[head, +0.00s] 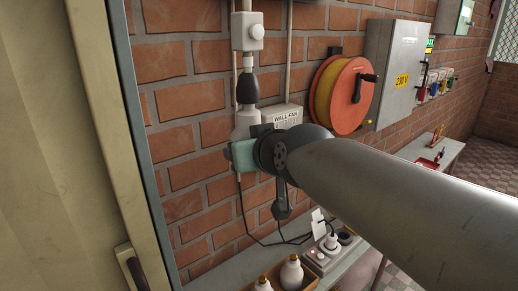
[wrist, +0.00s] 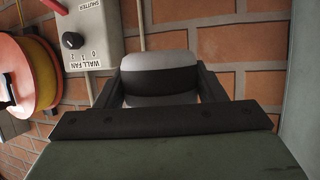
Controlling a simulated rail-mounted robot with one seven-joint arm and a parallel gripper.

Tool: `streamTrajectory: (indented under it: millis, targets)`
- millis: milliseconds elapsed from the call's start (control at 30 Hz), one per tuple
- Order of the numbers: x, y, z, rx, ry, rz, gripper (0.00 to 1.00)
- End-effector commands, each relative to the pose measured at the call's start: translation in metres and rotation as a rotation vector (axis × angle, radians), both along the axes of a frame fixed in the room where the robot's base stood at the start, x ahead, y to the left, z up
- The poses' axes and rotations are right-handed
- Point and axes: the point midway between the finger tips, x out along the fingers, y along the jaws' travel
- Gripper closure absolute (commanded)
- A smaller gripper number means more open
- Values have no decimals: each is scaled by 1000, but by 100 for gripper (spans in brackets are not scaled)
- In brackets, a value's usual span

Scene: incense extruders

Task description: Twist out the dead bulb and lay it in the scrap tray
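The white bulb (head: 246,120) hangs below a black holder (head: 247,88) on the brick wall in the head view, with no clear gap between them. Its lower part is hidden behind my gripper (head: 256,132). In the wrist view the bulb (wrist: 160,66), pale with a dark band across it, fills the space between the two dark fingers of my gripper (wrist: 160,84). I see no gap on either side, so the fingers appear closed on it. A small red tray (head: 430,161), possibly the scrap tray, sits on a table at the right.
The wall fan switch box (head: 283,116) is close beside the bulb; it also shows in the wrist view (wrist: 92,38). An orange-red reel (head: 345,96) and grey cabinet (head: 393,70) stand out from the wall. Below are white bulbs (head: 291,273) in a crate and another at a device (head: 322,258).

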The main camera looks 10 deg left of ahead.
Motion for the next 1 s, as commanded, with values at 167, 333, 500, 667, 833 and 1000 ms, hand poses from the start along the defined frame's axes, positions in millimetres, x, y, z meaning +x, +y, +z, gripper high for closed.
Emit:
streamTrajectory:
  millis: [167,333,500,667,833,1000]
  targets:
    - [0,0,0,0,0,0,55]
    - [0,-1,2,-1,-1,-14,55]
    - [0,-2,3,-2,-1,-36,55]
    - [0,-1,4,-2,-2,-54,55]
    - [0,-1,4,-1,-2,-73,55]
    - [0,0,2,-1,-2,-84,55]
